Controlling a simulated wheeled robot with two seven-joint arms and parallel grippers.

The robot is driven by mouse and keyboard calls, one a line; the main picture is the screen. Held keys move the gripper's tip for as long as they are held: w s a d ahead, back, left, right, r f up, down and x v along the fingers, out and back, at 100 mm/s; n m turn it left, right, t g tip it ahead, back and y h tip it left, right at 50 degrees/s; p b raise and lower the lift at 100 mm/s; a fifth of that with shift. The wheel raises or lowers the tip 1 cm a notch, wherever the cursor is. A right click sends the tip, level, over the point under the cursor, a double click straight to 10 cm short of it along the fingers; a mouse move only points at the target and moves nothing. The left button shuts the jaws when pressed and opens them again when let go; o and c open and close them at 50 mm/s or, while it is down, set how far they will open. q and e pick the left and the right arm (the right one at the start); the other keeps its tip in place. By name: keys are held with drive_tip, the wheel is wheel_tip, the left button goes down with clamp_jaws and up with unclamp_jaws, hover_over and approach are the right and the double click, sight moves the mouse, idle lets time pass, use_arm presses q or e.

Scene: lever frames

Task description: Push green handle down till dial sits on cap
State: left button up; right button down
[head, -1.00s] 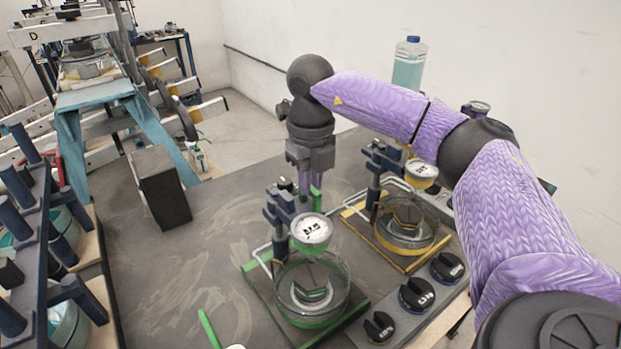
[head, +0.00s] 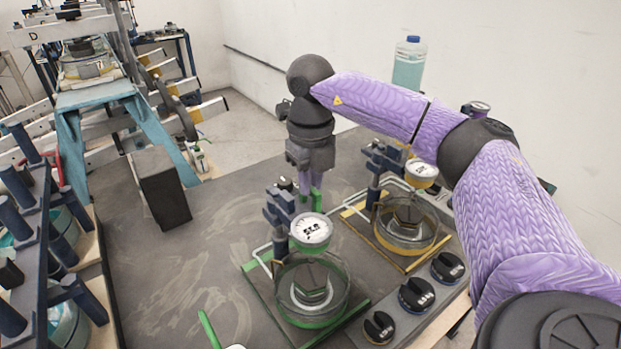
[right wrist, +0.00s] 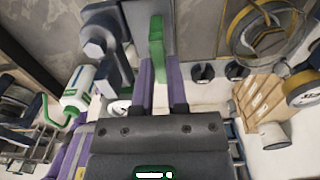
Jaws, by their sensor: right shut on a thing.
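The green-framed lever has a white dial with a green rim (head: 311,230), standing above a glass dish (head: 341,296) on a green base. A dark hexagonal cap (head: 311,277) sits in the dish; the dial shows above it, apart. My right gripper (head: 310,191) is shut on the green handle (head: 317,196), behind the dial and dark post (head: 279,212). In the right wrist view the green handle (right wrist: 156,48) stands between my purple fingers (right wrist: 155,82). My left gripper is not in view.
A similar yellow lever with a dial (head: 421,173) and dish (head: 404,240) stands close on the right. Several black knobs (head: 416,294) line the front right. A dark block (head: 163,188) stands at left; the grey tabletop (head: 190,265) between is mostly clear.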

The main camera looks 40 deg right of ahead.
sight(311, 208)
wheel_tip(311, 208, down, 5)
drive_tip(key=shift+f+b, duration=0.1)
drive_tip(key=shift+b, duration=1.1)
drive_tip(key=c, duration=0.6)
unclamp_jaws()
drive_tip(key=shift+c, duration=0.2)
wheel_tip(311, 208, up, 10)
drive_tip(key=p, duration=0.2)
drive_tip(key=shift+p, duration=0.4)
drive_tip(key=shift+r, duration=0.2)
